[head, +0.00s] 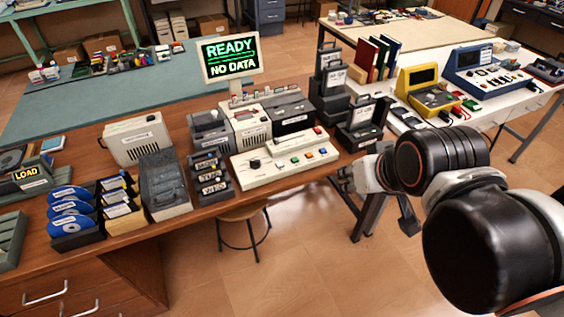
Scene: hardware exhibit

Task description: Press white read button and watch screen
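The screen (231,59) stands on a post at the back of the wooden desk. It shows green "READY" over white "NO DATA". A cream control panel (262,174) lies in front of the grey machines, with a black knob and a row of small coloured buttons. The buttons are too small for me to tell surely which one is the white read button. My gripper (347,180) is right of the panel, near the desk's front right edge, apart from the buttons. Its fingers are small and partly hidden by my arm, so their opening is unclear.
Black cases (362,126) stand right of the panel. A dark rack of labelled cartridges (211,178) stands on its left, with blue disks (70,208) farther left. A stool (244,214) is under the desk's front edge. A white table with a yellow device (425,92) is at right.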

